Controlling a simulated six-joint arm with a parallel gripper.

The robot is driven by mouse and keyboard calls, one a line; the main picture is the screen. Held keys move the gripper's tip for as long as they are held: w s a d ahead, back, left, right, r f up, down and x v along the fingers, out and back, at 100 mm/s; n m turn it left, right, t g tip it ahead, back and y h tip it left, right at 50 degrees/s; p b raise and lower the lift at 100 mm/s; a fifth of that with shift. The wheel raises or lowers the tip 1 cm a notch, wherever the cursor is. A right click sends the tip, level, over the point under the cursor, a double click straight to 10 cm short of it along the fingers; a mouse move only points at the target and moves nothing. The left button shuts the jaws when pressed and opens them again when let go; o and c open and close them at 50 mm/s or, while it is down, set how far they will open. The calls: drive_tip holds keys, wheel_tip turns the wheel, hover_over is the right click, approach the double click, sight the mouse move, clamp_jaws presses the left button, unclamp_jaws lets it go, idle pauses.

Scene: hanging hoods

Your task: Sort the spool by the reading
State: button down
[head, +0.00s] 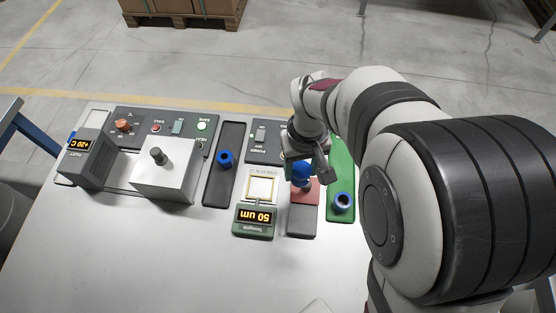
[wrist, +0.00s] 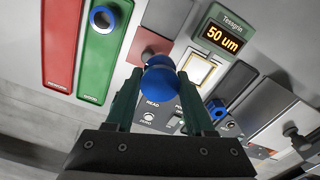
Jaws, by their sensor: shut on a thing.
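My gripper (head: 303,166) is shut on a blue spool (head: 301,177), which also shows between the green fingers in the wrist view (wrist: 160,82). In the head view the held spool appears over the small red and grey block; contact cannot be told. The gauge's display (head: 255,217) reads 50 um, and its pale square plate (head: 262,188) looks empty. One blue-rimmed spool (head: 342,202) stands in the green tray (head: 341,165). Another blue spool (head: 225,158) stands in the long dark tray (head: 220,185). A long red tray (wrist: 62,45) shows in the wrist view.
A silver box (head: 165,172) with a top knob stands at the left. Beside it a dark device (head: 88,160) reads +20 C. Panels with buttons and switches (head: 165,127) line the back. The near table (head: 150,255) is clear. My arm hides the right side.

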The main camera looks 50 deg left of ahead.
drive_tip(key=shift+w+d+r, duration=0.3)
drive_tip(key=shift+w+d, duration=0.05)
drive_tip(key=shift+w, duration=0.15)
drive_tip(key=shift+w+d+r, duration=0.25)
drive_tip(key=shift+w+d, duration=0.1)
drive_tip(key=shift+w, duration=0.15)
drive_tip(key=w+d+f+m, duration=0.1)
drive_tip(key=w+d+f, duration=0.15)
drive_tip(key=w, duration=0.65)
drive_tip(key=w+d+f+m, duration=0.1)
drive_tip(key=w+d, duration=0.2)
drive_tip(key=w, duration=0.6)
drive_tip(key=shift+w+d+f, duration=0.1)
drive_tip(key=shift+f, duration=1.5)
drive_tip(key=shift+w+d+f, duration=0.1)
drive_tip(key=shift+f, duration=1.45)
drive_tip(key=shift+f, duration=0.55)
drive_tip(key=shift+c, duration=0.9)
unclamp_jaws()
